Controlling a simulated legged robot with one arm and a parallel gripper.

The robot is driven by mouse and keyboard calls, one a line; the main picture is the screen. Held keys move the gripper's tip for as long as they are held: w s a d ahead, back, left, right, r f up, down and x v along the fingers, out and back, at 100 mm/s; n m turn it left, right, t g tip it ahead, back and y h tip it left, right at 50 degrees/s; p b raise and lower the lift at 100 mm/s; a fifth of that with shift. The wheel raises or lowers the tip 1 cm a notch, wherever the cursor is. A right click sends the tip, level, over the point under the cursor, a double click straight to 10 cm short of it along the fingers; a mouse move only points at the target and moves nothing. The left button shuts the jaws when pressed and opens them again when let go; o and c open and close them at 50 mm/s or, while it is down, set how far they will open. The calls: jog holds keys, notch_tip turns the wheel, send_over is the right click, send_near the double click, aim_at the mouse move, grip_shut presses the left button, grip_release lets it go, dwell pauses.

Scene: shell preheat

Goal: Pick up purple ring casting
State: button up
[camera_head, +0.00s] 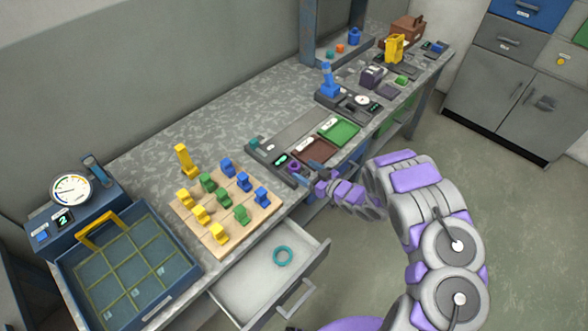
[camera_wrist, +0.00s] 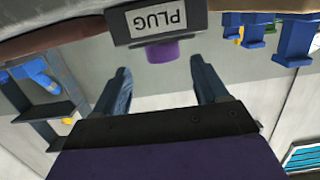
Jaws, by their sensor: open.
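A small purple round piece (camera_wrist: 162,52) shows in the wrist view against a dark block marked PLUG (camera_wrist: 155,22), whose label appears upside down. In the head view a small purple piece (camera_head: 294,167) sits on the dark console by the bench's front edge. My gripper (camera_head: 306,173) is close to the console's front side. In the wrist view my gripper (camera_wrist: 160,75) is open and empty, its fingers apart on either side below the purple piece.
A wooden board (camera_head: 222,246) holds several yellow, green and blue pieces. A blue gridded basket (camera_head: 181,301) is at left. Brown (camera_head: 314,151) and green (camera_head: 340,131) trays sit beside the console.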

aim_at(292, 164)
jog(key=shift+x, duration=1.25)
jog(key=shift+s+b+x, duration=0.2)
jog(key=shift+b+x, duration=0.45)
jog(key=shift+x, duration=1.9)
jog(key=shift+a+f, duration=0.15)
jog(key=c, duration=1.2)
jog(key=shift+r+p, duration=0.3)
jog(key=shift+r, duration=0.4)
notch_tip(292, 164, up, 3)
jog(key=shift+f+p, duration=0.1)
jog(key=shift+p, duration=0.35)
jog(key=s+d, duration=0.1)
jog(key=s, duration=0.4)
jog(key=s+d+p, duration=0.1)
jog(key=s, duration=0.4)
jog(key=s+d+p, duration=0.1)
jog(key=s, duration=0.4)
jog(key=shift+s+d+r, duration=0.3)
jog(key=shift+d+r, duration=0.05)
jog(key=shift+r, duration=0.05)
